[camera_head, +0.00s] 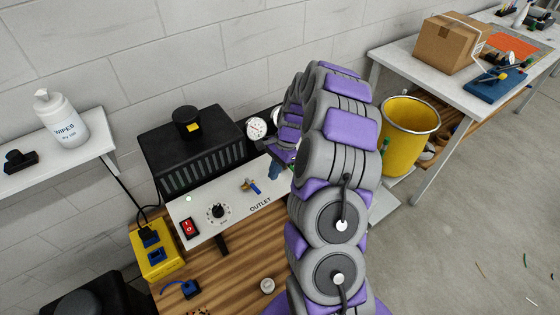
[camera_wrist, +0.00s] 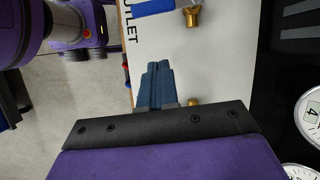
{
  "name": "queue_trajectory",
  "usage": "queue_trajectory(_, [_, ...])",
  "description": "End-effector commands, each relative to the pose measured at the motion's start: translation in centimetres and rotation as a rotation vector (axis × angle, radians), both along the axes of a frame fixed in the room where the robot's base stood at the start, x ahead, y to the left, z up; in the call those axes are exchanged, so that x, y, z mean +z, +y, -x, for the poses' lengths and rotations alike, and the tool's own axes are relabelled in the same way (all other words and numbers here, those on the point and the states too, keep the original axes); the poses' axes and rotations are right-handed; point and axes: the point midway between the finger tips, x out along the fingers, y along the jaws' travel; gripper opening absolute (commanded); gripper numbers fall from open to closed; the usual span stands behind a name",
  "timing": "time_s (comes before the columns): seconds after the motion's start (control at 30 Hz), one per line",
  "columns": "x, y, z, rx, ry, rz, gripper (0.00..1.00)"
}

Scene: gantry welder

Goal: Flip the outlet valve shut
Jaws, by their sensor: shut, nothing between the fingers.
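The outlet valve (camera_head: 250,186) is a small brass fitting with a blue lever on the white sloped panel (camera_head: 205,240), above the printed word OUTLET. In the wrist view the valve's blue lever (camera_wrist: 155,7) and brass body (camera_wrist: 192,16) show at the top edge, partly cut off. My gripper (camera_head: 275,172) is over the right part of the panel, to the right of the valve and apart from it. In the wrist view its blue fingers (camera_wrist: 157,80) are together and empty. Another brass piece (camera_wrist: 193,102) shows beside the fingers, its lower part hidden by my gripper.
The panel also carries a red switch (camera_head: 188,228) and a black dial (camera_head: 218,211). A black ribbed box (camera_head: 190,150) and a gauge (camera_head: 256,128) stand behind it. A yellow box (camera_head: 157,259) is left. A yellow bin (camera_head: 408,130) stands right, with open floor beyond.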

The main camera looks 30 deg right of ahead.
Motion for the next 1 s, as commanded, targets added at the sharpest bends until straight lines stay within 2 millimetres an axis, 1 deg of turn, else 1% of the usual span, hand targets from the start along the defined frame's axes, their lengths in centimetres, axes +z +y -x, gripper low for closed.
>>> queue_trajectory(0.03, [-0.8, 0.7, 0.1, 0.004, 0.002, -0.002, 0.0])
queue_trajectory(0.1, [-0.5, 1.8, 0.3, 0.004, 0.0, -0.001, 0.0])
queue_trajectory(0.3, [-0.4, 3.3, 0.5, 0.001, 0.0, -0.005, 0.0])
queue_trajectory(0.77, [-0.3, 4.0, 0.6, 0.0, 0.0, -0.002, 0.0])
queue_trajectory(1.0, [0.0, 4.6, 0.8, -0.054, 0.004, -0.005, 0.0])
